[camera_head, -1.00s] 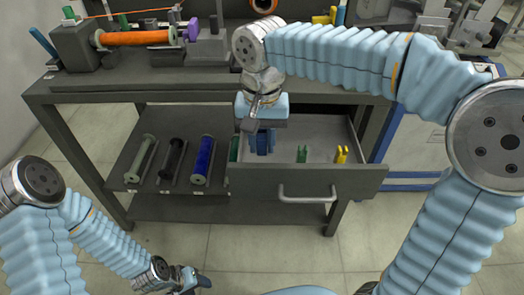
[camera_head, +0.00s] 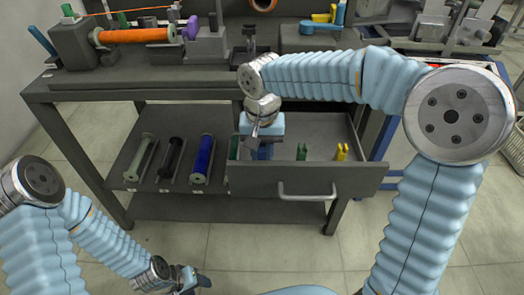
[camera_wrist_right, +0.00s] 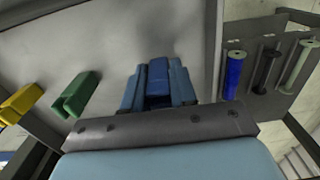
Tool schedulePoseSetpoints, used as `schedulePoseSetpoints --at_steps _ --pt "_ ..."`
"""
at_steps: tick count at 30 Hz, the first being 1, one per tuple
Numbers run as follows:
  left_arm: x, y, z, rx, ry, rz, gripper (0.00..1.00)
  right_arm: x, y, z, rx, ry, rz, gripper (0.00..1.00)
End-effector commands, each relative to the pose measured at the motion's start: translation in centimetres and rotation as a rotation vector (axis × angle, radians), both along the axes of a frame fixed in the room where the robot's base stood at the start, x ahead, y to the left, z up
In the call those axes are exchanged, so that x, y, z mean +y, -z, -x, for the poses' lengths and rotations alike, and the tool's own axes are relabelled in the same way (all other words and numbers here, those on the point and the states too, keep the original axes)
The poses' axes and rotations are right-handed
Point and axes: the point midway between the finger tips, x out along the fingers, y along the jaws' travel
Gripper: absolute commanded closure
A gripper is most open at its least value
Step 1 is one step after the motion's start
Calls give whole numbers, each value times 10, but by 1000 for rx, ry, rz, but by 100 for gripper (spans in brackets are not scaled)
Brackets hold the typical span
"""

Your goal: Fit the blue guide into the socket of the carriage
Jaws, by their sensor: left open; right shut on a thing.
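The blue guide (camera_wrist_right: 157,80) is between the blue fingers of my right gripper (camera_wrist_right: 158,88) in the right wrist view. In the head view my right gripper (camera_head: 262,151) points down inside the open drawer (camera_head: 345,180), near its left end, shut on the guide. The drawer front and the gripper hide the guide's lower part. My left gripper (camera_head: 190,279) is open and empty, low at the left, in front of the bench. I cannot clearly make out the carriage and its socket among the dark parts on the bench top.
Green (camera_head: 302,151) and yellow (camera_head: 342,151) guides stand in the drawer to the right of my right gripper. Left of the drawer, a shelf holds green, black and blue bobbins (camera_head: 202,160). An orange spool (camera_head: 138,36) is on the bench above.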

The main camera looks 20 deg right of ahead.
Motion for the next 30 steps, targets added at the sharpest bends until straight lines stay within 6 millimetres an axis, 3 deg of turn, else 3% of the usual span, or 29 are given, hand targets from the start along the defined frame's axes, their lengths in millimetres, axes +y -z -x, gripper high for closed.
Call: schedulePoseSetpoints --at_steps 1,6,17,30 --pt "0 2 0 0 0 0 48 0 2 0 0 0 0 72" --pt "0 1 0 0 0 0 48 0 1 0 0 0 0 48" --pt "0 -3 0 0 0 0 48 0 -7 0 -1 0 -1 48" --pt "0 -13 0 0 2 1 48 0 -99 0 -1 0 -1 48"
